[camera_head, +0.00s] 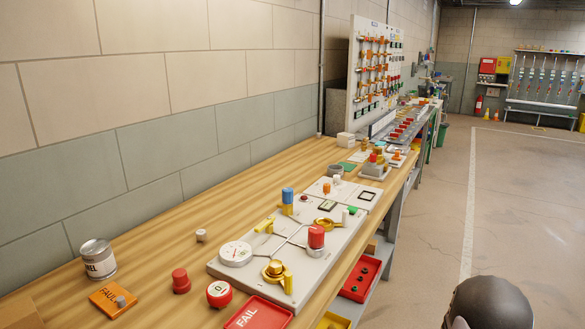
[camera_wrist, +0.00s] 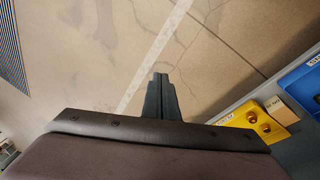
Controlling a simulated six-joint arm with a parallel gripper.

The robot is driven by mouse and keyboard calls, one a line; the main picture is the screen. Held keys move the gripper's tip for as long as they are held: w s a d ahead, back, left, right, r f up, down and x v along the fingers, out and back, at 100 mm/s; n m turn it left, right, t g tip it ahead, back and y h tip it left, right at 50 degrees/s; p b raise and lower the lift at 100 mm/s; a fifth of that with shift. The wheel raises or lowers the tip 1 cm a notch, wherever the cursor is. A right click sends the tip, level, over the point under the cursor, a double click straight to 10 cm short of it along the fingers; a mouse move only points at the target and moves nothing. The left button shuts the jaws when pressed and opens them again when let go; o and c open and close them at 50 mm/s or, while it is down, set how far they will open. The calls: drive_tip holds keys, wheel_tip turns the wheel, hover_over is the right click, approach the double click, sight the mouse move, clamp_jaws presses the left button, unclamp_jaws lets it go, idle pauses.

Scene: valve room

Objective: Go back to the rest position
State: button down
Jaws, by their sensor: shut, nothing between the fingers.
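My gripper (camera_wrist: 160,80) shows in the wrist view as dark fingers pressed together at the middle, with nothing between them. It hangs over the concrete floor (camera_wrist: 110,60), apart from any object. In the head view a dark rounded part of my arm (camera_head: 490,303) shows at the bottom right, beside the workbench; the fingers are not visible there.
A wooden workbench (camera_head: 150,262) runs along the wall. It carries a white valve panel (camera_head: 320,262), a tin (camera_head: 97,260) and a red FAIL tray (camera_head: 258,314). A yellow bin (camera_wrist: 258,118) and a blue bin (camera_wrist: 303,90) are at the wrist view's right. The floor right of the bench is clear.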

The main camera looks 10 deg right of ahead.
drive_tip(key=s+a+r+g+y, duration=0.15)
drive_tip(key=s+a, duration=0.25)
drive_tip(key=a, duration=0.6)
drive_tip(key=s+a+r+y, duration=0.1)
drive_tip(key=s+a+r, duration=0.2)
drive_tip(key=a, duration=0.8)
drive_tip(key=s+a+r+g+y, duration=0.1)
drive_tip(key=s+a+r+y, duration=0.2)
drive_tip(key=a, duration=0.7)
drive_tip(key=w+a+r+n+t+h, duration=0.2)
drive_tip(key=w+a+r+n, duration=0.2)
drive_tip(key=a, duration=0.2)
wheel_tip(320, 180, up, 18)
drive_tip(key=p, duration=1.8)
drive_tip(key=shift+s, duration=0.2)
drive_tip(key=shift+r+p, duration=0.1)
drive_tip(key=shift+p, duration=0.2)
